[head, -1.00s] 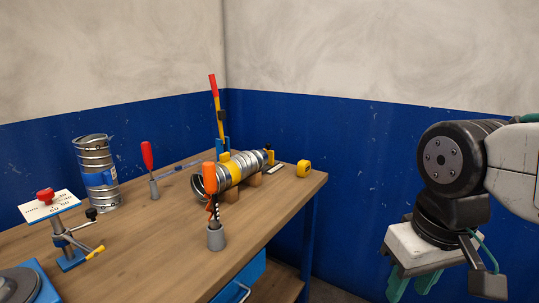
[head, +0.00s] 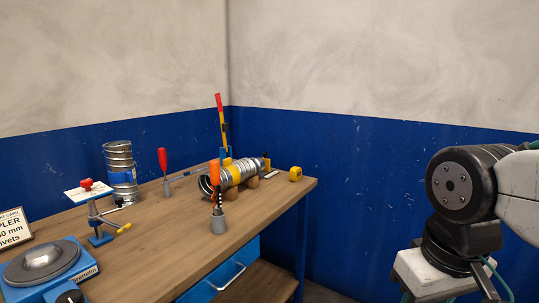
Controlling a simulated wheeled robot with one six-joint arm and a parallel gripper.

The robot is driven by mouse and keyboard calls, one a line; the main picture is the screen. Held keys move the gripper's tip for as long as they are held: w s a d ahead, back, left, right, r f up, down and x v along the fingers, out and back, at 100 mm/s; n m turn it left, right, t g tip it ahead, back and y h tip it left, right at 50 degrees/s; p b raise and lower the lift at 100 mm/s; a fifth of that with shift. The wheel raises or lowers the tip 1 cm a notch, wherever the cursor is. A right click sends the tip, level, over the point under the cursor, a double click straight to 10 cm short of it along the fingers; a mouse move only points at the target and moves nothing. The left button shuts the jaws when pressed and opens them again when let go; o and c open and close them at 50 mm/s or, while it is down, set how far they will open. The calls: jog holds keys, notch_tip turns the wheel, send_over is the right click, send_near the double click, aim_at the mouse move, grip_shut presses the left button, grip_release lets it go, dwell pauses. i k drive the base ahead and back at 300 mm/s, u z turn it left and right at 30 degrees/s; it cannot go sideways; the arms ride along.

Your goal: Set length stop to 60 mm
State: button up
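The likely length stop is a small stand (head: 99,238) with a blue base, a grey post, a red knob (head: 86,184), a white scale plate (head: 82,193) and a yellow-tipped lever (head: 124,227). It stands at the left of the bench in the head view. The plate's marks are too small to read, so its setting cannot be told. My gripper (head: 437,276) is at the lower right, well apart from the stand and beyond the bench's right side. Its fingertips are cut off by the bottom edge, so its opening is hidden.
The wooden bench (head: 160,236) holds a metal duct on blocks (head: 234,174), an upright duct (head: 121,170), a red-handled tool (head: 163,163), an orange-handled tool in a holder (head: 216,200), a yellow tape measure (head: 296,174), a blue turntable (head: 43,266) and a partly cut-off card (head: 13,228).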

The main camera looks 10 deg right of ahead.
aim_at(267, 168)
jog(key=z, duration=0.55)
jog(key=i, duration=0.9)
jog(key=z, duration=0.45)
jog(key=i, duration=1)
jog(key=u, duration=0.65)
jog(key=i, duration=0.9)
jog(key=u, duration=1.05)
jog(key=i, duration=0.2)
jog(key=u, duration=0.05)
